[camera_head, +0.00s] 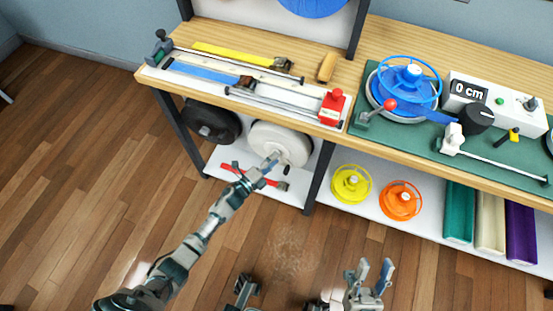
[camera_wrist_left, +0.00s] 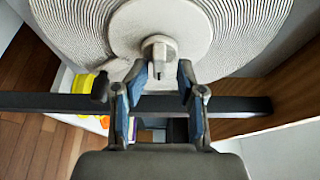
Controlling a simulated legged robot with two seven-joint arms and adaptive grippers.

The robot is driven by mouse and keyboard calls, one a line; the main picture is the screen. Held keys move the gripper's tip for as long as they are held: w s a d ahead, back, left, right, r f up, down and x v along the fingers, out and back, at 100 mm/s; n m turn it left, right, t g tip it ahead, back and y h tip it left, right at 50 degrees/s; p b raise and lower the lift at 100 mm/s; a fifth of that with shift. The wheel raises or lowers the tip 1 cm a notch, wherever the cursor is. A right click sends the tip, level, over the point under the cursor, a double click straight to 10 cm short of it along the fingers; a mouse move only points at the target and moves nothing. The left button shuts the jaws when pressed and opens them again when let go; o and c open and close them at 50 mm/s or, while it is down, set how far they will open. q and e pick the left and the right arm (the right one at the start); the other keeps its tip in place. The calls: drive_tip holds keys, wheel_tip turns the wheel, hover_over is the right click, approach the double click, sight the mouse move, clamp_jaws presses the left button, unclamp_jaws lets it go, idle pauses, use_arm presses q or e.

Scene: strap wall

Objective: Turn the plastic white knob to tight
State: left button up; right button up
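A large white ribbed reel (camera_head: 281,145) hangs under the left bench; it fills the top of the left wrist view (camera_wrist_left: 90,30). At its centre is a small pale knob-like hub (camera_wrist_left: 160,49) with a darker tip pointing at my gripper. My left gripper (camera_head: 272,162) reaches up to the reel's centre. In the left wrist view its two blue-padded fingers (camera_wrist_left: 162,76) are apart, their tips on either side of the hub's lower end; I cannot tell whether they touch it. My right gripper (camera_head: 375,272) is open and empty, low in front of the bench.
A black reel (camera_head: 211,122) hangs left of the white one. A dark bench leg (camera_head: 318,176) stands just right of it. A red tool (camera_head: 232,168) lies on the lower shelf, with yellow (camera_head: 351,183) and orange (camera_head: 400,200) spools further right. Open floor lies in front.

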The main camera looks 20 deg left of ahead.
use_arm(q)
drive_tip(key=v, duration=1)
drive_tip(key=shift+s+f, duration=0.15)
drive_tip(key=shift+s, duration=0.25)
drive_tip(key=shift+d, duration=0.1)
